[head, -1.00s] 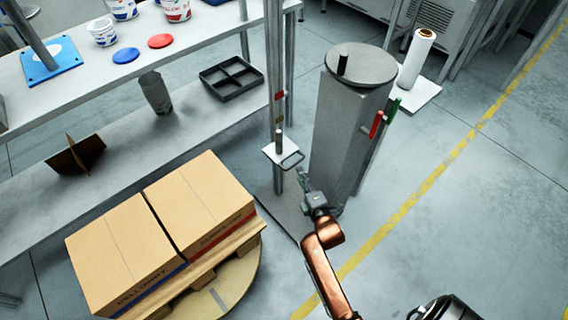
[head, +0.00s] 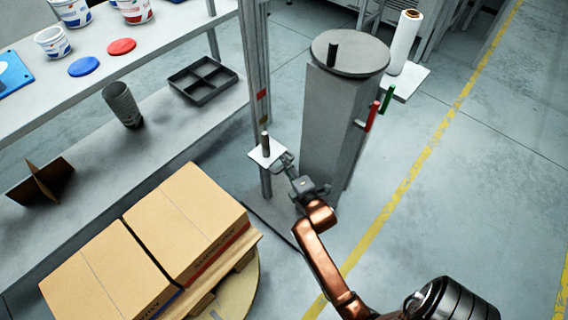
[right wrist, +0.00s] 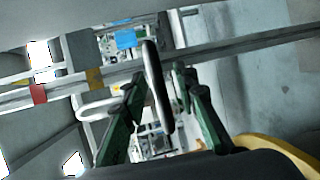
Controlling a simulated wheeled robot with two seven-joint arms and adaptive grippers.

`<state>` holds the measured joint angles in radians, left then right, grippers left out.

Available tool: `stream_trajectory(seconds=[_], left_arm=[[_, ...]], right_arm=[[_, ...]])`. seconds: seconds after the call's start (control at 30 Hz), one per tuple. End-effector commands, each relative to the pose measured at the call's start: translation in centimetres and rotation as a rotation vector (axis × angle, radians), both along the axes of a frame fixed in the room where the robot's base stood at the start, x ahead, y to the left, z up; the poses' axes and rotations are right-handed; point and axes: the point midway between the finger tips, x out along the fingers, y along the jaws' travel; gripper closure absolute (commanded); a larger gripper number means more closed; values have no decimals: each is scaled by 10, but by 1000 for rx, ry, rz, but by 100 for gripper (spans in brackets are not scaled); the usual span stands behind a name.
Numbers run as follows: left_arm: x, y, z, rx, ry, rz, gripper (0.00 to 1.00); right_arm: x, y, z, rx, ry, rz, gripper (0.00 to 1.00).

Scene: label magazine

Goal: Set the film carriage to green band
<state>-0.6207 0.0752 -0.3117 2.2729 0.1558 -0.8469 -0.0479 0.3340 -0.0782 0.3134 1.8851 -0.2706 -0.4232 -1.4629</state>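The film carriage is a white plate (head: 256,158) with a short grey post, on an upright grey mast (head: 257,60). The mast carries a red band (head: 261,94) and, lower, a yellowish band just above the carriage; I make out no green band. In the right wrist view the red band (right wrist: 38,94) and yellow band (right wrist: 95,79) show on the mast. My right gripper (head: 285,163) is at the carriage's right side, by its handle. Its green fingers (right wrist: 160,105) are open, one on each side of a grey handle bar (right wrist: 152,75). My left gripper is out of view.
A grey pillar with a round turntable (head: 350,52) stands right of the mast, with red (head: 371,116) and green (head: 387,99) handles. A film roll (head: 404,42) stands behind. Cartons (head: 185,220) on a pallet are at front left; shelves are further left.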

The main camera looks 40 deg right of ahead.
Motion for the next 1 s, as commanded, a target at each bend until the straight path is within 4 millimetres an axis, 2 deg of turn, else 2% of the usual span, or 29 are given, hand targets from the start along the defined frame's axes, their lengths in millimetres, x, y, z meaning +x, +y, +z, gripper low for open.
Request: stream_trajectory(seconds=[0.17,0.57,1.0], left_arm=[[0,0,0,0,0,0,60],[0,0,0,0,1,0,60],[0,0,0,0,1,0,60]], right_arm=[[1,1,1,0,0,1,73],[-1,-1,0,0,0,-2,100],[-1,-3,0,-2,0,-3,100]])
